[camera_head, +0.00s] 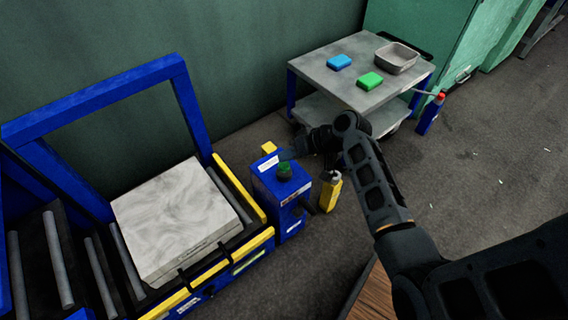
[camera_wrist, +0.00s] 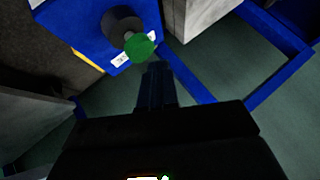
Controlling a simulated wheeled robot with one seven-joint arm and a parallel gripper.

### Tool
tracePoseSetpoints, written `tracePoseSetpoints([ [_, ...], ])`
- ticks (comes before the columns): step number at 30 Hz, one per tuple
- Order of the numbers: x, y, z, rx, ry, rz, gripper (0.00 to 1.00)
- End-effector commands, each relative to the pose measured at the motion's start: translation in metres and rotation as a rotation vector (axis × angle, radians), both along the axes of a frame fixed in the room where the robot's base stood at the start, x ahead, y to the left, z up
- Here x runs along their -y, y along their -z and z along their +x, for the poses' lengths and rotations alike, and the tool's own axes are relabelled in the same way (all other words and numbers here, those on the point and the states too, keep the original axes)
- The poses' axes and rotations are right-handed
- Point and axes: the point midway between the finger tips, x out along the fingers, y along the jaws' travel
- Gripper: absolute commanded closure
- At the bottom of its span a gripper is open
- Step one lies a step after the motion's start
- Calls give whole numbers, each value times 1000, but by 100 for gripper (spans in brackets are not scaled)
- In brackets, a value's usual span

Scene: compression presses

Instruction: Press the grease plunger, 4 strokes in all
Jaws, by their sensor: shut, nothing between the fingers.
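The grease plunger is a round green knob (camera_head: 285,170) on top of a blue box-shaped unit (camera_head: 291,213) with white labels. In the wrist view the green knob (camera_wrist: 139,46) stands on a dark round collar (camera_wrist: 121,24) on the blue unit (camera_wrist: 78,22). My gripper (camera_head: 289,155) is shut and empty, close to the knob at its far side in the head view. In the wrist view my shut fingers (camera_wrist: 157,70) point just below and right of the knob, with a small gap in the picture. I cannot tell their height relative to the knob.
A blue-framed roller bed with a pale slab (camera_head: 175,215) stands left of the unit. A yellow bottle (camera_head: 330,191) stands right of it. A cart (camera_head: 330,82) holds a blue block, a green block and a grey tray. A wooden surface (camera_head: 374,294) is below my arm.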

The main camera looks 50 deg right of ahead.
Motion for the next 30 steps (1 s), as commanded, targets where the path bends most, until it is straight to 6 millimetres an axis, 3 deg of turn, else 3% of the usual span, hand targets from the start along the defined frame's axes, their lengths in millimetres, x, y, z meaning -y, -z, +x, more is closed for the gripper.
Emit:
tracePoseSetpoints([
  [30, 0, 8, 0, 1, 1, 0, 100],
])
